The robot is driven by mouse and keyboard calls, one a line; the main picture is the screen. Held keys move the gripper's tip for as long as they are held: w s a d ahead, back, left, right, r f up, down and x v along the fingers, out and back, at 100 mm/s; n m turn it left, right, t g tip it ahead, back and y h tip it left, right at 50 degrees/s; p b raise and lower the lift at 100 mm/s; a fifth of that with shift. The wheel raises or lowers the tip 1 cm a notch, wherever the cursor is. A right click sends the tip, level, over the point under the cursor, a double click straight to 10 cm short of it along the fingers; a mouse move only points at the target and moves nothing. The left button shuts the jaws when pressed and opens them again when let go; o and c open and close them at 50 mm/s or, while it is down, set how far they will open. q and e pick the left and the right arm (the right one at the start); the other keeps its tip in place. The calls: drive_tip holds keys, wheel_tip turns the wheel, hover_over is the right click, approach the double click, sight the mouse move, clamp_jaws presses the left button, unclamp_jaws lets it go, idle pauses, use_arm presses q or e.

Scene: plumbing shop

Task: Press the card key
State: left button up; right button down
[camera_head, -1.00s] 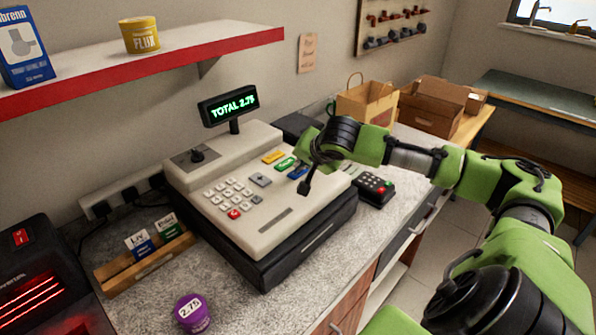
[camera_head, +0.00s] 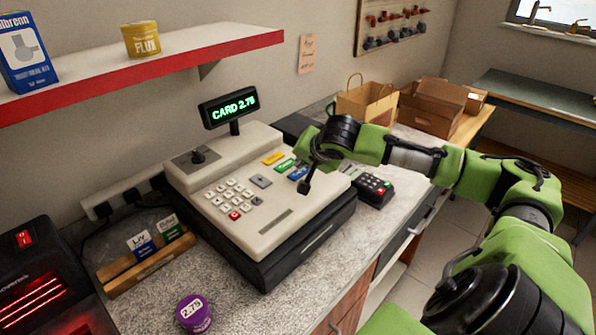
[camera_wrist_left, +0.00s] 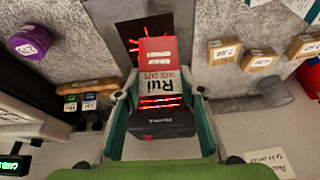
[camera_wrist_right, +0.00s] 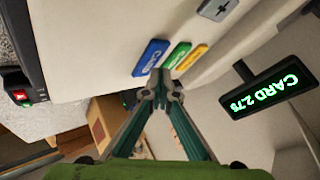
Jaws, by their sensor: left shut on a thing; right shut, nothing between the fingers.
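The cash register (camera_head: 265,220) stands on the counter, and its display (camera_head: 230,105) reads CARD 2.75. Blue (camera_head: 298,173), green (camera_head: 285,165) and yellow (camera_head: 273,157) keys sit in a row at its upper right. The blue card key (camera_wrist_right: 150,58) also shows in the right wrist view. My right gripper (camera_head: 305,187) is shut and empty, its tips pointing down beside the blue key. I cannot tell whether they touch it. In the left wrist view my left gripper (camera_wrist_left: 164,90) has its fingers on either side of a red item (camera_wrist_left: 152,52) with a white label and is shut on it.
A card reader (camera_head: 373,190) stands right of the register. A purple tub (camera_head: 194,313) lies in front. A wooden card holder (camera_head: 150,270) and a black device with glowing red lines (camera_head: 35,265) are at left. A shelf (camera_head: 150,68) hangs above.

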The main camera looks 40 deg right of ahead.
sight(301, 173)
use_arm(q)
drive_tip(key=shift+r, duration=0.1)
use_arm(e)
drive_tip(key=shift+r, duration=0.15)
